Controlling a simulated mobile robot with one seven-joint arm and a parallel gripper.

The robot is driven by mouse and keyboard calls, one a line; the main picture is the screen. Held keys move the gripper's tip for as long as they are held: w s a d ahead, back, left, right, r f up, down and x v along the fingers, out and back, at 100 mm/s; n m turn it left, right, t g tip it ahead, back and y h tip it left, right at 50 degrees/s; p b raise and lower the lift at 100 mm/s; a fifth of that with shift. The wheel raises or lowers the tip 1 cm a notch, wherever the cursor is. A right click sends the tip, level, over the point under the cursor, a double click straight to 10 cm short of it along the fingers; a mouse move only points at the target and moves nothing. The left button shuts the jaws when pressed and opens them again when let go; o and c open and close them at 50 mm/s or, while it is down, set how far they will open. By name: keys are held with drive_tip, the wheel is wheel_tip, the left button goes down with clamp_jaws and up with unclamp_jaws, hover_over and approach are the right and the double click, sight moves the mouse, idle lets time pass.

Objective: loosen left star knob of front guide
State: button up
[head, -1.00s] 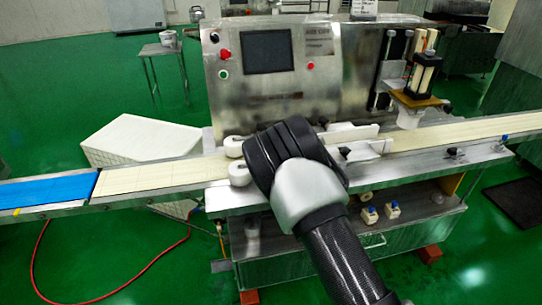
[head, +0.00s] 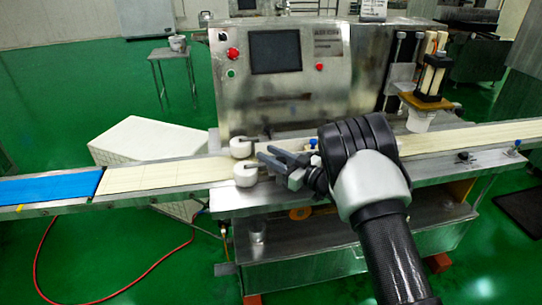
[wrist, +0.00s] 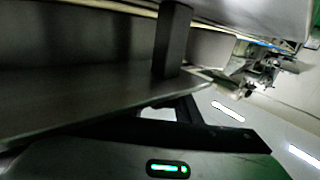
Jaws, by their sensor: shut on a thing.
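My gripper (head: 268,158) shows in the head view left of my wrist, low over the front of the machine. Its dark fingers point left, towards two white rollers. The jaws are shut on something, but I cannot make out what. In the wrist view a dark upright finger (wrist: 172,42) stands close to a steel surface. A small dark knob (head: 475,157) sits on the right part of the front rail. A blue-topped fitting (head: 314,143) shows just behind my gripper. My arm covers the middle of the front guide. I cannot identify the left star knob in either view.
The white rollers (head: 244,174) stand just left of the fingers. The pale conveyor belt (head: 150,176) runs left to a blue belt (head: 50,189). The steel control cabinet (head: 275,90) rises behind. A white dispenser cup (head: 420,122) hangs at right. A red hose lies on the floor.

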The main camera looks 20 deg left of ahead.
drive_tip(key=o, duration=1)
drive_tip(key=shift+o, duration=0.2)
drive_tip(key=p+v, duration=0.1)
drive_tip(key=v, duration=1.6)
drive_tip(key=shift+d, duration=0.2)
drive_tip(key=shift+r, duration=0.15)
